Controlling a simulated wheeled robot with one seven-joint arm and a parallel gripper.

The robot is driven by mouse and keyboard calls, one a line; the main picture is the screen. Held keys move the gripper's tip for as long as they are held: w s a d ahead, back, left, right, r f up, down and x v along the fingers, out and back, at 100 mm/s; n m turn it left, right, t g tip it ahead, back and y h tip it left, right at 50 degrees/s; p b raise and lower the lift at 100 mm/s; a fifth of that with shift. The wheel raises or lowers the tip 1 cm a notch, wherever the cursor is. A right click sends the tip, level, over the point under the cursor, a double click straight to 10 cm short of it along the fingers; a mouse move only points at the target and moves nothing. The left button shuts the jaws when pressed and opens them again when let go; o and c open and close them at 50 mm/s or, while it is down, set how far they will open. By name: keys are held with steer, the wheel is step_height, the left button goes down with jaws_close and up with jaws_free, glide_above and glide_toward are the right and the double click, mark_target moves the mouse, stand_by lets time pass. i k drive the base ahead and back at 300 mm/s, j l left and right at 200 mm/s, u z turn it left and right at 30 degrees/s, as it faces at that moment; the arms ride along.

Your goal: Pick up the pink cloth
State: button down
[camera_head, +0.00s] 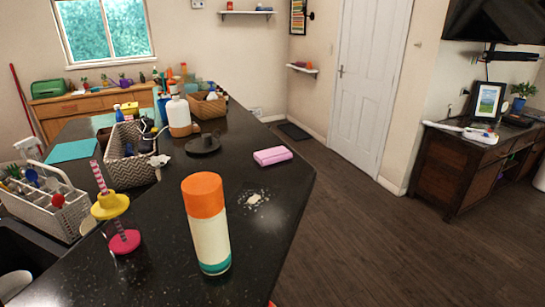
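The pink cloth (272,156) is a small folded block. It lies flat on the dark speckled counter (275,225), near the right edge. A patch of pale crumbs or powder (254,199) lies in front of it. Nothing covers the cloth. My gripper is not in view.
A tall orange-capped bottle (207,225) stands at the front of the counter, left of the crumbs. A dark round lidded thing (203,144) is left of the cloth. A patterned basket (131,158) and a white caddy (45,197) stand farther left. Open floor (350,230) lies right of the counter.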

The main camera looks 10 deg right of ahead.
mark_target(271, 156)
steer(key=i+l+u, duration=0.2)
steer(key=i+l, duration=0.15)
steer(key=i+l+u, duration=0.15)
steer(key=i+l, duration=0.15)
steer(key=l, duration=0.2)
